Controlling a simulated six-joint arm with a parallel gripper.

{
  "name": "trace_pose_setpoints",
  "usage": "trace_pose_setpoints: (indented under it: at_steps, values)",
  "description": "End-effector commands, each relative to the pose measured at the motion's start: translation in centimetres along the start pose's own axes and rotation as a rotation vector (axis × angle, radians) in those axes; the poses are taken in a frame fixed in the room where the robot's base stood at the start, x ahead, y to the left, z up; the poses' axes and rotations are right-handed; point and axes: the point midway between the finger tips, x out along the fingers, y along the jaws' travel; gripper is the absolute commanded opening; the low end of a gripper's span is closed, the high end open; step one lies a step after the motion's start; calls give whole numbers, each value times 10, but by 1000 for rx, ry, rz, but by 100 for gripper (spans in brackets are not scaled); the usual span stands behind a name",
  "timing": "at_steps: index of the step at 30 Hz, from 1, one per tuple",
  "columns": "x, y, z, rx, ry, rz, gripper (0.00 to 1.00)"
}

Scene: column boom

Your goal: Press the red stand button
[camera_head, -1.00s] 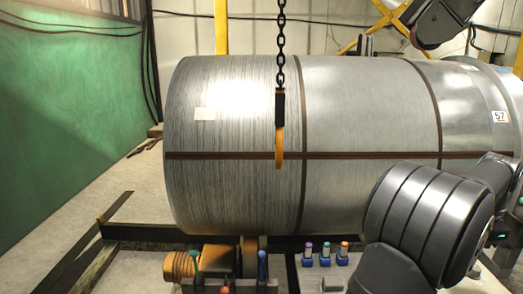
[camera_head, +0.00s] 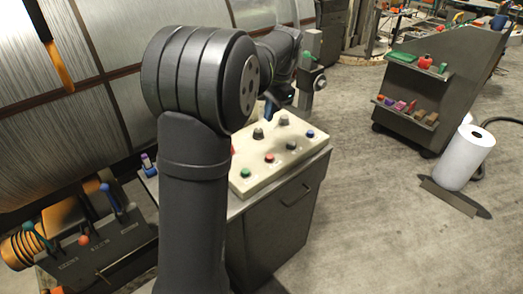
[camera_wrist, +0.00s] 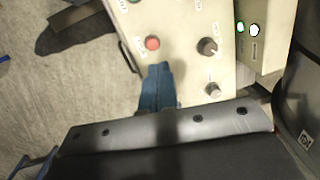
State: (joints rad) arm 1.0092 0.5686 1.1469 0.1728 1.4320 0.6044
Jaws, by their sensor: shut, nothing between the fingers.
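A pale control panel (camera_head: 262,180) slopes on top of a grey cabinet, with coloured buttons and dark knobs. In the wrist view, a red button (camera_wrist: 152,43) sits on the panel just beyond the fingertips; its label is too small to read. In the head view, one red button (camera_head: 233,150) is partly hidden by my arm, and another reddish button (camera_head: 269,157) lies nearer the middle. I cannot tell which is the stand button. My gripper (camera_wrist: 160,66) is shut and empty, with blue fingers. It hangs above the panel's far side in the head view (camera_head: 268,112), apparently apart from the buttons.
Dark knobs (camera_wrist: 207,46) stand beside the red button. A green button (camera_head: 245,173) and a blue button (camera_head: 310,134) are also on the panel. A large metal drum (camera_head: 60,100) and a lever box (camera_head: 100,245) are left. Open floor lies right, with a white roll (camera_head: 467,157).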

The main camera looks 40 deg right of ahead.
Motion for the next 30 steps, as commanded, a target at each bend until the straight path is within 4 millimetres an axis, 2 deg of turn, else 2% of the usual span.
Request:
trace_pose_setpoints:
  at_steps: [6, 15, 21, 30]
  values:
    - [30, 8, 1, 169, -146, -248, 0]
    - [43, 15, -10, 406, -253, -521, 0]
    - [44, 17, -15, 470, -273, -586, 0]
    - [44, 17, -15, 474, -274, -591, 0]
